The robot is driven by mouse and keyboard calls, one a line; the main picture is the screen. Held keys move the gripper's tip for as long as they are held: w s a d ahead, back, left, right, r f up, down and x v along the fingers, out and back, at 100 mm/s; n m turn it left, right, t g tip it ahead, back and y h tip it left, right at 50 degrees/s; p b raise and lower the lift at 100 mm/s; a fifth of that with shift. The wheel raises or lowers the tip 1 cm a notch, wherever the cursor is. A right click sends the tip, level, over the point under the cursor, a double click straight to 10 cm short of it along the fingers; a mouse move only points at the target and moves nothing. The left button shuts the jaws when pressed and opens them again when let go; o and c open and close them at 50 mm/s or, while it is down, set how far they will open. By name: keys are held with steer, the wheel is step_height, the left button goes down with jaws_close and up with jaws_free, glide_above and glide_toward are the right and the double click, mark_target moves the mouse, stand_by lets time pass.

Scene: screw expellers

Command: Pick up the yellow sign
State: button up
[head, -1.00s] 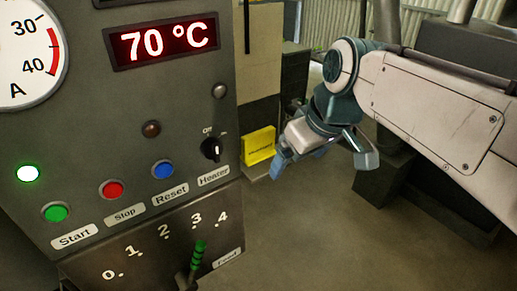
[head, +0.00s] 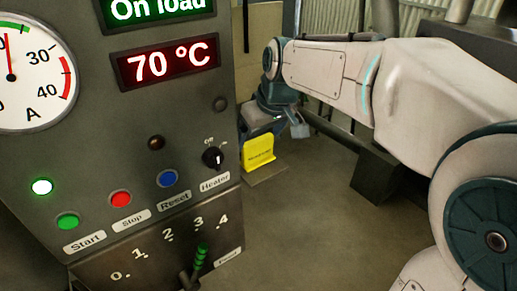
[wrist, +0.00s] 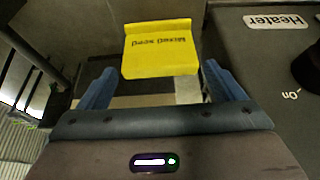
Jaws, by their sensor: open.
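The yellow sign (head: 259,152) stands low beside the right side of the control panel in the head view. In the wrist view the sign (wrist: 160,50) shows dark lettering, upside down, and lies ahead between the two blue fingers. My gripper (wrist: 163,85) is open, with one finger on each side of the sign's width and a gap to it. In the head view my gripper (head: 272,128) is at the sign's upper edge and partly hidden by my own wrist. I cannot tell whether a finger touches the sign.
The control panel (head: 130,180) with knobs, buttons and a green-handled lever (head: 200,258) stands close to the left of the sign. A dark block (head: 385,178) stands on the right. The floor (head: 310,220) between them is clear.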

mark_target(258, 139)
steer(key=x, duration=0.5)
steer(key=shift+p, duration=0.3)
steer(key=shift+d, duration=0.1)
steer(key=c, duration=0.7)
steer(key=shift+r, duration=0.1)
steer(key=shift+c, duration=0.2)
